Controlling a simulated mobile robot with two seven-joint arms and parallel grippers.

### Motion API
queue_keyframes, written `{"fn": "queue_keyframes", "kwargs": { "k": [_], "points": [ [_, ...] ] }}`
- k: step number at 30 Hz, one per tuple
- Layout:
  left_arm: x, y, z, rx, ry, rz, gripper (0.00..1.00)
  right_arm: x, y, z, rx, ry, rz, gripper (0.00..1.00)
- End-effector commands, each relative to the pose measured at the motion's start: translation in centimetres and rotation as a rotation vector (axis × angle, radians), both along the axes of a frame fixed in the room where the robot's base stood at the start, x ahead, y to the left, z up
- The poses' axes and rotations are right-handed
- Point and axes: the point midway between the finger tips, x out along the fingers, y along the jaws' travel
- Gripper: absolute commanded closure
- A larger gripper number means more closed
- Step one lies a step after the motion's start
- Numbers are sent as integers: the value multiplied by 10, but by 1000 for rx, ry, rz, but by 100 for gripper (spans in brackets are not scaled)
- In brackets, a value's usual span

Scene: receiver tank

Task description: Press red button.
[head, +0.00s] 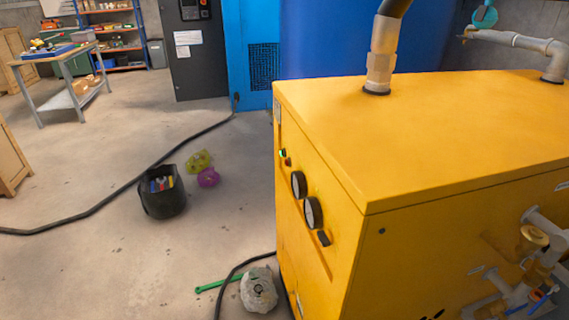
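A yellow machine cabinet (430,130) fills the right half of the head view. Its left-facing panel is seen at a steep angle. A tiny red spot that looks like the red button (288,162) sits near the upper far end of that panel, just below a small green button or lamp (283,153). Two round gauges, an upper one (298,185) and a lower one (312,213), and a black knob or switch (323,238) follow toward the near edge. Neither of my grippers is in view.
A black tool bucket (162,197), a yellow-green item (199,161), a purple item (208,177), a grey lump (259,290) and a green bar (219,284) lie on the floor. Black hoses (110,198) cross it. Pipes and valves (530,250) stick out at the lower right.

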Motion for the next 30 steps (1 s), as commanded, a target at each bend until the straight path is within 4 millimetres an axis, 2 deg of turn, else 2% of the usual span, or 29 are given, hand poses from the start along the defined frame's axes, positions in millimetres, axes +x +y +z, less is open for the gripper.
{"fn": "queue_keyframes", "kwargs": {
  "k": [1, 5, 30],
  "points": [
    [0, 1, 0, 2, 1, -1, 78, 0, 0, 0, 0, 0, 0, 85],
    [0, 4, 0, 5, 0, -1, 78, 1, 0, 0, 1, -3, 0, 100],
    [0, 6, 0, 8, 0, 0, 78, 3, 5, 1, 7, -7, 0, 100]
  ]
}}
